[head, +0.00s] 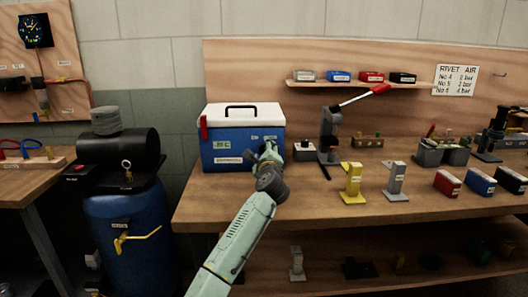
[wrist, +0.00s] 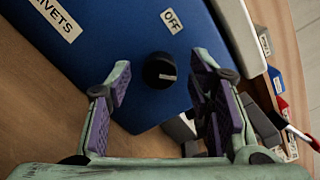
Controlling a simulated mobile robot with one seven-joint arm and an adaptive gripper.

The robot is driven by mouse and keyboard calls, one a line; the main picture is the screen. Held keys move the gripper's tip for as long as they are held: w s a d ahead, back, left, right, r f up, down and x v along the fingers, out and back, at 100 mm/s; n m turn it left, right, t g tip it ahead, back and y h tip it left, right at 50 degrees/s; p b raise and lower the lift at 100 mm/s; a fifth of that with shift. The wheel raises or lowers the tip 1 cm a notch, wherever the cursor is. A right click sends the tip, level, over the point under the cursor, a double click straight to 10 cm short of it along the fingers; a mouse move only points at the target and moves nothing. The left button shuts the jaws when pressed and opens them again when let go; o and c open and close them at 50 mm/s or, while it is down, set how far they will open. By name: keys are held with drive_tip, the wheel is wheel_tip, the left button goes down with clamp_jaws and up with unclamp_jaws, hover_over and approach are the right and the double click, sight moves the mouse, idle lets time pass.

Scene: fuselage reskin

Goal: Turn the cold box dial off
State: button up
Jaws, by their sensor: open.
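The cold box (head: 228,146) is a blue box with a white lid and a dark handle, standing at the left end of the workbench. In the wrist view its blue front (wrist: 130,40) fills the upper middle. The dial (wrist: 160,70) is a round black knob with a small pale label on its face. An "OFF" label (wrist: 172,20) is above it. My gripper (wrist: 160,88) is open, its purple-padded fingers on either side of the dial with gaps on both sides; it appears apart from the knob. In the head view my gripper (head: 268,152) is at the box's right front, hiding the dial.
A small grey block with a dark top (head: 304,151) stands just right of the box. A press with a red lever (head: 331,130) and yellow (head: 353,182) and grey stands (head: 395,180) are further right. The bench front (head: 225,205) below the box is clear.

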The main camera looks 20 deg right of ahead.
drive_tip(key=shift+c, duration=0.6)
clamp_jaws()
drive_tip(key=shift+n, duration=0.4)
drive_tip(key=n, duration=0.3)
drive_tip(key=shift+f+n+b, duration=0.1)
drive_tip(key=shift+n+b, duration=0.2)
drive_tip(key=shift+b, duration=0.05)
drive_tip(key=n, duration=0.4)
drive_tip(key=shift+b, duration=0.3)
drive_tip(key=n, duration=0.5)
drive_tip(key=shift+g+b, duration=0.3)
drive_tip(key=shift+b, duration=0.05)
drive_tip(key=shift+n, duration=2)
